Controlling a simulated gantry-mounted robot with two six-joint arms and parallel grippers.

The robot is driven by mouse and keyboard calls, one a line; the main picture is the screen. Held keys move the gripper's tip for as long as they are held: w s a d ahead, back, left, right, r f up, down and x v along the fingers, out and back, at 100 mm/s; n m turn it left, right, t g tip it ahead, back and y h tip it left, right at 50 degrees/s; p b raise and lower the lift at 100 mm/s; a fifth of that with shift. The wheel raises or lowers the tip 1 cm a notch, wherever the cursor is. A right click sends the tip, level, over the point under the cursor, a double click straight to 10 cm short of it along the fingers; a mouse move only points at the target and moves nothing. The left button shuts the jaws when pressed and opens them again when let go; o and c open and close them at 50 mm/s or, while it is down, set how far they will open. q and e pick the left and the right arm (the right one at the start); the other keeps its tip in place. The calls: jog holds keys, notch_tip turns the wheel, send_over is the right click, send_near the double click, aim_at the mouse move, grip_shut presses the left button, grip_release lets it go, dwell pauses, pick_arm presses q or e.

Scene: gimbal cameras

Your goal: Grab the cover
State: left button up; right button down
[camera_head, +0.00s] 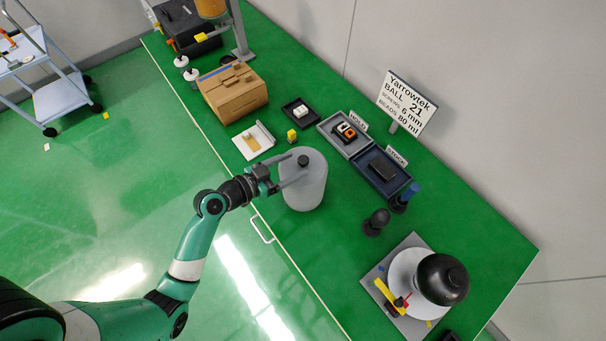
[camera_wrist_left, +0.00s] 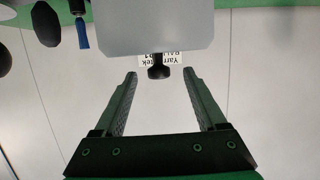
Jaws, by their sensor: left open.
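The cover is a translucent grey cylinder (camera_head: 305,190) with a black knob (camera_head: 303,160) on top, standing upright near the front edge of the green table. My left gripper (camera_head: 292,167) reaches in from the left at the height of its top. In the left wrist view, which looks upside down, the grey cover (camera_wrist_left: 155,28) fills the top middle. Its knob (camera_wrist_left: 158,72) lies in line with the gap between the open fingertips (camera_wrist_left: 160,76). I see no finger touching the knob. My right gripper is not in view.
Trays (camera_head: 372,181) stand behind the cover. Dark round-topped posts (camera_head: 376,220) and a black ball on a white disc (camera_head: 441,279) stand to the right.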

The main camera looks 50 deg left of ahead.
aim_at(299, 163)
pick_arm(q)
jog(key=x, duration=0.4)
jog(key=shift+w+d, duration=0.1)
jog(key=shift+w, duration=0.05)
jog(key=shift+r, duration=0.1)
grip_shut()
dwell(1.0)
